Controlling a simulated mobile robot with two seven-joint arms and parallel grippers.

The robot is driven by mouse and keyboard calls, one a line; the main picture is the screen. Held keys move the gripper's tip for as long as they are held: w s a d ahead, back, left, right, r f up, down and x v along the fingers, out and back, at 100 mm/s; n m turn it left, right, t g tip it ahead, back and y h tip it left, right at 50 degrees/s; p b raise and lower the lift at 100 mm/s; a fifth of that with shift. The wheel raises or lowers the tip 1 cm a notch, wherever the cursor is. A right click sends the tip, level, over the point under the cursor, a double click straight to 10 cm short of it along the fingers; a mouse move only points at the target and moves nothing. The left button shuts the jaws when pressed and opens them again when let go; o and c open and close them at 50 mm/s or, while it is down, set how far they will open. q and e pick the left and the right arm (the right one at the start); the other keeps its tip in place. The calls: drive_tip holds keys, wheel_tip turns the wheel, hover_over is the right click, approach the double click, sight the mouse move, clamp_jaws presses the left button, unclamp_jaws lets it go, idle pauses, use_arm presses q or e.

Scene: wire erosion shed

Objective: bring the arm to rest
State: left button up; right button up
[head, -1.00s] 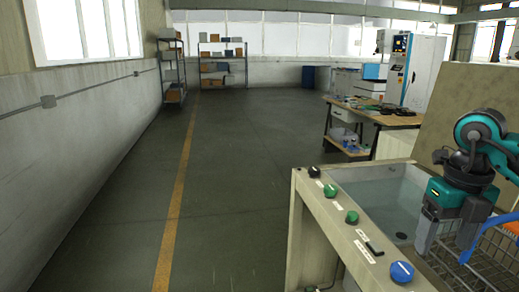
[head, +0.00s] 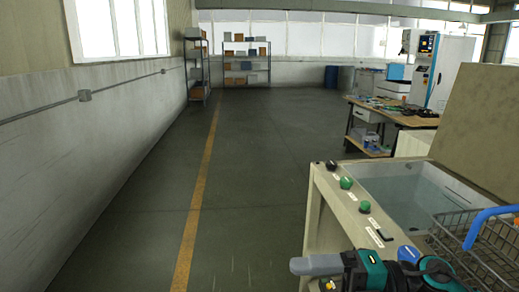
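My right arm comes in from the lower right. Its teal and black gripper (head: 312,265) is turned sideways, with grey fingers pointing left, in front of the near end of the machine's control panel. The fingers overlap in this view, so their opening does not show. Nothing shows between or beyond them. A wire basket (head: 478,243) with a blue handle (head: 488,222) stands at the right, partly cut off by the picture edge. The gripper is to the left of it and apart from the handle. My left gripper is out of view.
The pale tank (head: 405,190) has a front ledge with green buttons (head: 346,183), a black knob and a blue knob (head: 408,254). A workbench (head: 392,115) stands behind it. The floor (head: 260,180) at the left and middle is clear, with a yellow line.

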drive_tip(key=w+d+f+m+t+h, duration=0.1)
drive_tip(key=d+f+m+t+h, duration=0.2)
drive_tip(key=f+m+t+h, duration=0.65)
drive_tip(key=w+d+f+m+t+h, duration=0.1)
drive_tip(key=d+f+m+t, duration=0.2)
drive_tip(key=m+t, duration=0.8)
drive_tip(key=s+d+f+m+g+h, duration=0.3)
drive_tip(key=s+f+m+g+h, duration=0.1)
drive_tip(key=f+m+g, duration=0.3)
wheel_tip(320, 180, down, 3)
drive_tip(key=shift+s+r+m, duration=0.2)
drive_tip(key=shift+s+m, duration=0.3)
drive_tip(key=shift+m, duration=0.55)
drive_tip(key=s+f+g, duration=0.1)
drive_tip(key=s+f, duration=0.1)
drive_tip(key=s+f+m+g, duration=0.1)
drive_tip(key=s+f, duration=0.1)
drive_tip(key=s+f+m+g+h, duration=0.1)
drive_tip(key=s+f, duration=0.1)
drive_tip(key=shift+d+g, duration=0.25)
drive_tip(key=shift+g, duration=0.1)
